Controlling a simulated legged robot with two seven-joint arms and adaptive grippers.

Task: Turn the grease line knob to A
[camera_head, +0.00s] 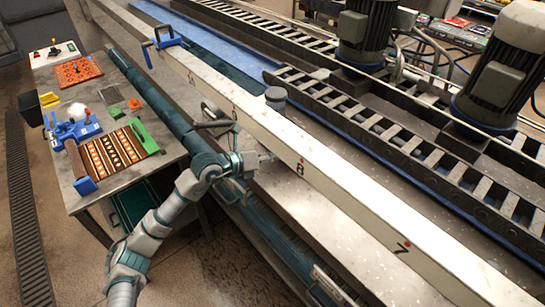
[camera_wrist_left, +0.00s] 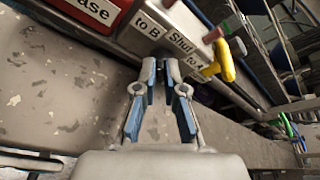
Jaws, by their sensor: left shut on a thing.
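My left gripper (camera_wrist_left: 161,66) has its fingertips close together at a grey box (camera_wrist_left: 150,38) with the labels "to B", "Shut" and "to A". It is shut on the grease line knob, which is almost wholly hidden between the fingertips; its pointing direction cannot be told. A red sign (camera_wrist_left: 92,10) ending in "ase" is left of the labels. In the head view my left gripper (camera_head: 262,158) is at the side of the long white beam, and the knob cannot be made out there. My right gripper is in neither view.
A yellow handle (camera_wrist_left: 220,62) stands close to the right of the labels. The long white beam (camera_head: 330,185) crosses the head view. A workbench (camera_head: 150,170) with tools and a brown patterned rug piece (camera_head: 112,150) is at left. Motors (camera_head: 500,75) stand beyond the beam.

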